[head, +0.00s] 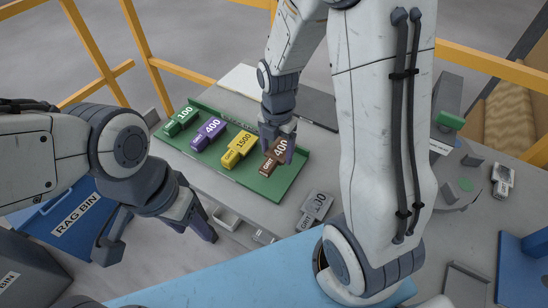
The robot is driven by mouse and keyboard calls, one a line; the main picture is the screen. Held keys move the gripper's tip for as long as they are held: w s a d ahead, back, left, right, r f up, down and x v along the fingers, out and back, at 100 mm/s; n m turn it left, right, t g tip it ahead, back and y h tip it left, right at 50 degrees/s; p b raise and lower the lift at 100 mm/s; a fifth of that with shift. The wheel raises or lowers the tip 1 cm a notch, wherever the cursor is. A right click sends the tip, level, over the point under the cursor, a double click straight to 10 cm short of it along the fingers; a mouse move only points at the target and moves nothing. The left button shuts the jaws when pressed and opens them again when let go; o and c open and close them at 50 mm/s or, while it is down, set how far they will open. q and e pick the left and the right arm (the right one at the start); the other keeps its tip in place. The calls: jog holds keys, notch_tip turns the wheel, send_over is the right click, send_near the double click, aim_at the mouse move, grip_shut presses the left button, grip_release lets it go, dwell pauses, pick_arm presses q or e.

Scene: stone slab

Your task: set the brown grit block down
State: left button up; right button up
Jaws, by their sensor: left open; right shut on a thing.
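The brown grit block (268,168) is at the right end of the green tray (284,190), with its white label facing up. My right gripper (281,145) comes down from above and is shut on it. Whether the block touches the tray floor I cannot tell. In the tray, a green block (178,124), a purple block (206,136) and a yellow block (236,150) lie in a row to its left. My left gripper (158,238) is open and empty, low at the left, apart from the tray.
A grey labelled block (315,208) lies on the slab right of the tray. A blue rag bin (62,222) stands at the left. A blue surface (262,278) spans the front. Yellow rails (160,88) run behind. A green-topped thing (450,121) stands at the right.

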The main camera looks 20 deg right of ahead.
aim_at(275, 154)
jog(key=shift+w+a+f, duration=0.15)
jog(key=shift+a+f, duration=0.05)
jog(key=shift+a, duration=0.05)
jog(key=shift+f, duration=1.9)
jog(key=shift+f, duration=0.2)
jog(key=o, duration=1.5)
notch_tip(275, 154, up, 12)
jog(key=shift+r+p, duration=0.1)
jog(key=shift+p, duration=0.25)
jog(key=shift+s+a+r+m+y, duration=0.15)
jog(key=shift+s+a+r+m, duration=0.5)
jog(key=shift+s+a+m, duration=1.9)
jog(key=shift+s+a+r+m+y, duration=0.2)
jog(key=shift+s+a+r+m, duration=0.5)
jog(key=shift+s+a+m, duration=1.9)
jog(key=shift+s+a+r+m+y, duration=0.15)
jog(key=shift+s+a+r+m, duration=0.7)
jog(key=shift+s+m, duration=3.15)
